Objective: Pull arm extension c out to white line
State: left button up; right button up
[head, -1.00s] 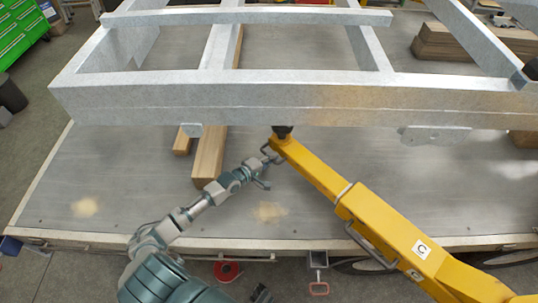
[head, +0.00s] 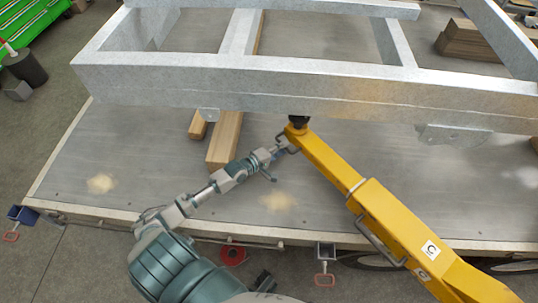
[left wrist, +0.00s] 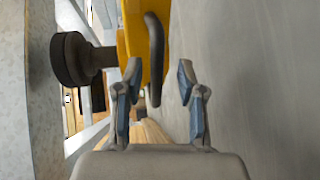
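The yellow arm (head: 385,217) carries a "C" label (head: 430,249) and slopes from the lower right up to the grey frame. Its narrower extension (head: 325,162) ends under the frame beam, and a pale line (head: 355,187) crosses where it meets the thicker part. A dark handle (left wrist: 155,60) is on the extension's end. My left gripper (head: 281,147) is at this handle. In the left wrist view my left gripper (left wrist: 159,68) is open, with the handle bar showing between its fingertips; contact cannot be told. My right gripper is not in view.
The grey metal frame (head: 250,85) spans the area above the trailer bed (head: 130,160). Wooden blocks (head: 226,140) lie under it, left of the extension. A black knob (left wrist: 72,60) is beside the extension's end. A second handle (head: 378,243) is on the thicker yellow part.

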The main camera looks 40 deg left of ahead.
pick_arm(q)
jog(key=v, duration=1)
jog(key=shift+w+a+f, duration=0.1)
jog(key=shift+a, duration=0.05)
